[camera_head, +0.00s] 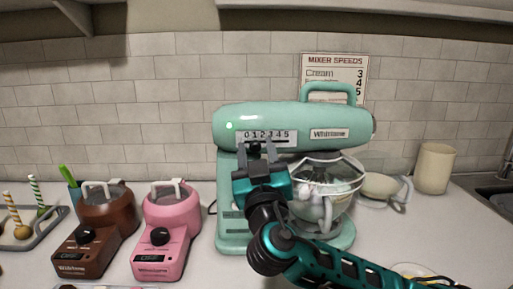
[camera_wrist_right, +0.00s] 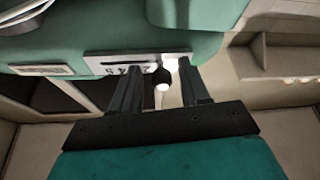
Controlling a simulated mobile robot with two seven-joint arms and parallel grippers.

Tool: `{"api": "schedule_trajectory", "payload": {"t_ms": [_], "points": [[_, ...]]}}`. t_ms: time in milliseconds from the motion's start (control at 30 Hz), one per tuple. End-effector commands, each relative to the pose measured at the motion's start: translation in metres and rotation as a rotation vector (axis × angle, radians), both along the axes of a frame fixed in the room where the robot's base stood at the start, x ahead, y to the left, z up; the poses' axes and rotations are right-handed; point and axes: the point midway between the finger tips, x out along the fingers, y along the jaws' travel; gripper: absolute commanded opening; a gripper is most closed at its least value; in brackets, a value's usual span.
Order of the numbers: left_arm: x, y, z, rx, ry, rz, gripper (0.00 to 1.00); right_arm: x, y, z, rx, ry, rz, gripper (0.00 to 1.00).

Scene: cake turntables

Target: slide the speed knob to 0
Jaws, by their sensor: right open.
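The mint-green mixer (camera_head: 290,118) stands on the counter, with a speed scale plate (camera_head: 267,134) numbered from 0 to 5 on its side. My right gripper (camera_head: 257,150) is open in front of the scale's left part. In the right wrist view, the small black speed knob (camera_wrist_right: 162,78) with a bright end sits between the two open fingertips (camera_wrist_right: 158,70), with gaps on both sides. The picture there is turned over and a finger hides part of the scale. The knob appears near the low end, but its exact number cannot be read. My left gripper is not in view.
A glass bowl (camera_head: 325,205) sits under the mixer head, right of my arm. Brown (camera_head: 105,215) and pink (camera_head: 172,215) appliances stand at left. A speed chart (camera_head: 335,66) hangs behind. A beige canister (camera_head: 434,168) stands at right.

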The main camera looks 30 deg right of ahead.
Motion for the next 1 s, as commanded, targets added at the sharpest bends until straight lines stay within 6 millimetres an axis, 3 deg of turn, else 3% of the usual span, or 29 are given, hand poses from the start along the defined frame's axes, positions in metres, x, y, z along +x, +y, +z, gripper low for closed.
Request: {"api": "schedule_trajectory", "payload": {"t_ms": [267,733,1000], "points": [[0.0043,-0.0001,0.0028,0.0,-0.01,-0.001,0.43,0.0015,-0.0005,0.0002,0.0,0.0,0.001,0.45],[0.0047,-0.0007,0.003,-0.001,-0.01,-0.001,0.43,0.0012,-0.0002,0.0002,0.0,0.0,0.001,0.01],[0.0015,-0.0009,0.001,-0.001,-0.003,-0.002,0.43,0.0011,-0.0002,0.0,0.0,0.001,0.001,0.0]]}}
